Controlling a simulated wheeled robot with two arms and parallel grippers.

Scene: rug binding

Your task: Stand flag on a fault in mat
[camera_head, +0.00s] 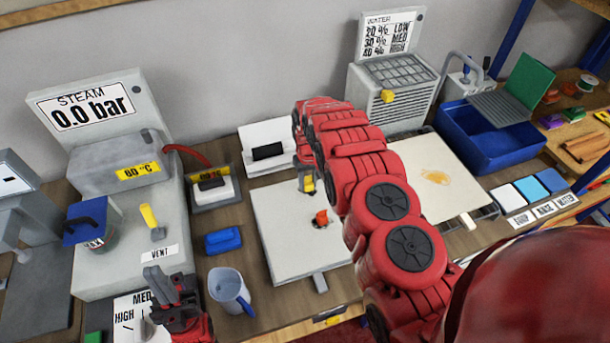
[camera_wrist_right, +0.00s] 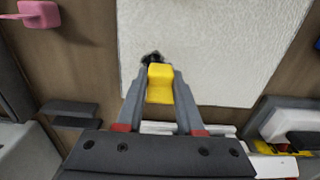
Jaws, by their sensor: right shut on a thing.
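The pale mat (camera_head: 285,245) lies flat on the bench. My right gripper (camera_wrist_right: 160,88) is over it and shut on a yellow block-like piece, the flag (camera_wrist_right: 160,84). The yellow also shows in the head view (camera_head: 309,184), below my arm. A dark ragged spot (camera_wrist_right: 152,57) on the mat shows just past the yellow piece. In the head view a small orange-red piece (camera_head: 321,217) is at a dark mark on the mat. Whether the flag touches the mat is unclear. My left gripper (camera_head: 173,290) is low at the left, open and empty, away from the mat.
A blue-grey mug (camera_head: 230,288) and blue block (camera_head: 222,240) stand left of the mat. An iron (camera_head: 212,188) is behind them. A second, stained mat (camera_head: 435,178), a blue bin (camera_head: 485,135) and coloured pads (camera_head: 532,190) are to the right. My right arm hides part of the bench.

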